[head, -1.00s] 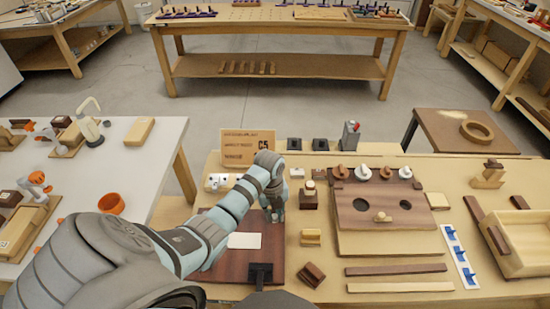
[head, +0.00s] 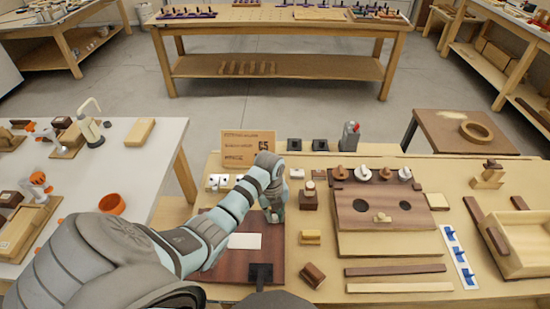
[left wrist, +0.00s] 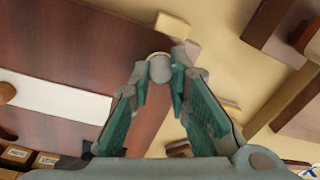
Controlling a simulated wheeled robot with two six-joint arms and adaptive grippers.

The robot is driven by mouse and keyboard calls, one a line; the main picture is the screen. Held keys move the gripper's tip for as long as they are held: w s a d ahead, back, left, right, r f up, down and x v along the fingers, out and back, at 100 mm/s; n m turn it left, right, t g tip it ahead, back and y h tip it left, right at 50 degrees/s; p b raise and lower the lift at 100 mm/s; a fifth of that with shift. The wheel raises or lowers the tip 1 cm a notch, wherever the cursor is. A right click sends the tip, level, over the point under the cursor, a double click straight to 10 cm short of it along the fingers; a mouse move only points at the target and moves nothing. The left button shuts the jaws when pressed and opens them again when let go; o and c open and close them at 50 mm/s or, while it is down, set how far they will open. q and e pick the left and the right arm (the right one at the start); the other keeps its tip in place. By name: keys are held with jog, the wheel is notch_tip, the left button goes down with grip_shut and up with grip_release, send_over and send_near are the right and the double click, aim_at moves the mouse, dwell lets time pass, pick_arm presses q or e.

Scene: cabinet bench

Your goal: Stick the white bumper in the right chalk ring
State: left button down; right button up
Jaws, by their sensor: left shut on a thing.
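My left gripper (head: 276,214) is over the right part of a dark brown panel (head: 225,264) on the bench. In the left wrist view its two teal fingers (left wrist: 160,82) close on a small pale round piece (left wrist: 160,68), which looks like the white bumper. The bumper is at the fingertips, seen against the panel near its edge. A white card (head: 244,241) lies on the panel, and it also shows in the left wrist view (left wrist: 60,97). I cannot make out the chalk rings in either view. My right gripper is not in view.
A white holder (head: 217,182) stands behind the panel, before a wooden sign (head: 248,144). A black bracket (head: 261,272) sits at the panel's front edge.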

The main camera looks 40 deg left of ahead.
pick_arm(q)
jog(key=shift+s+p, duration=0.15)
jog(key=shift+p, duration=0.2)
jog(key=shift+f, duration=0.1)
jog(key=c, duration=1.4)
grip_release()
jog(key=shift+c, duration=0.2)
jog(key=o, duration=0.4)
